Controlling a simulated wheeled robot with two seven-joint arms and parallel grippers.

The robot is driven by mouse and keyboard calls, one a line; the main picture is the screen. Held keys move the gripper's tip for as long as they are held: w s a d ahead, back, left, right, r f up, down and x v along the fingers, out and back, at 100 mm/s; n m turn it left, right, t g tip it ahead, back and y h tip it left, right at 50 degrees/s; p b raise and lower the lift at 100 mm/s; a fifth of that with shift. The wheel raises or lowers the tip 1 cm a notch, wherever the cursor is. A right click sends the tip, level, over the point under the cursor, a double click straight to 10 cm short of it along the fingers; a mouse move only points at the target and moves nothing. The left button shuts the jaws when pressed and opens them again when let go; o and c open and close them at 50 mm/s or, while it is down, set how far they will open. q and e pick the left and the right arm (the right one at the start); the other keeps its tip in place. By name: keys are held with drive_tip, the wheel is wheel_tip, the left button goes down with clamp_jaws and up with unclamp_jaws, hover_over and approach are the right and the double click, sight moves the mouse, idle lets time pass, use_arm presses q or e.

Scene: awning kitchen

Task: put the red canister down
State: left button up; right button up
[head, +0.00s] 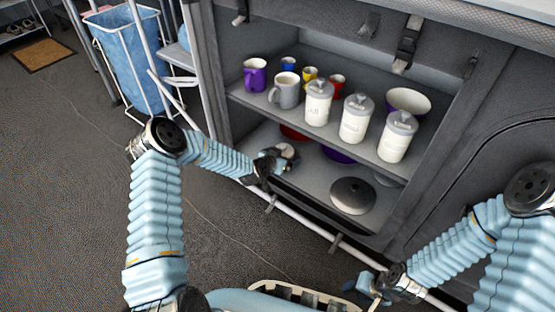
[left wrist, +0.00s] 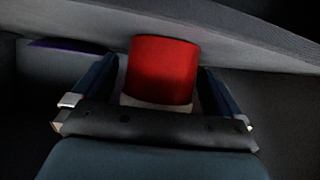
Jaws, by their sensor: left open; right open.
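The red canister (left wrist: 163,68) shows in the left wrist view between the two fingers of my left gripper (left wrist: 159,72), with gaps on both sides. A pale band shows at its near end. In the head view my left gripper (head: 279,158) is open at the lower shelf of the cabinet, around a pale rounded top. I cannot tell whether the red patch (head: 293,131) just behind it is the canister or another object. My right gripper (head: 372,288) is open at the bottom right, outside the cabinet, with nothing seen in it.
The upper shelf (head: 250,100) holds mugs, several white canisters (head: 354,119) and a bowl (head: 408,100). On the lower shelf (head: 310,178) a dark round lid (head: 352,195) lies to the right, and a purple object (head: 338,154) sits further back. A rail (head: 305,222) runs along the cabinet front.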

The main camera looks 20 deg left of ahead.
use_arm(q)
drive_tip(key=p+v, duration=0.2)
drive_tip(key=v, duration=0.9)
drive_tip(key=s+d+f+n+g, duration=0.1)
drive_tip(key=s+d+f+g, duration=0.2)
drive_tip(key=s, duration=0.6)
drive_tip(key=s+d+f+n+g, duration=0.2)
drive_tip(key=s+d+f+g, duration=0.1)
drive_tip(key=s, duration=0.7)
drive_tip(key=s+d+f+n+g, duration=0.1)
drive_tip(key=s+d+f+g, duration=0.2)
drive_tip(key=s, duration=0.6)
drive_tip(key=shift+d+f+n+g+h, duration=0.25)
drive_tip(key=shift+d+n+g+h, duration=0.25)
drive_tip(key=shift+g, duration=0.5)
drive_tip(key=shift+d, duration=0.1)
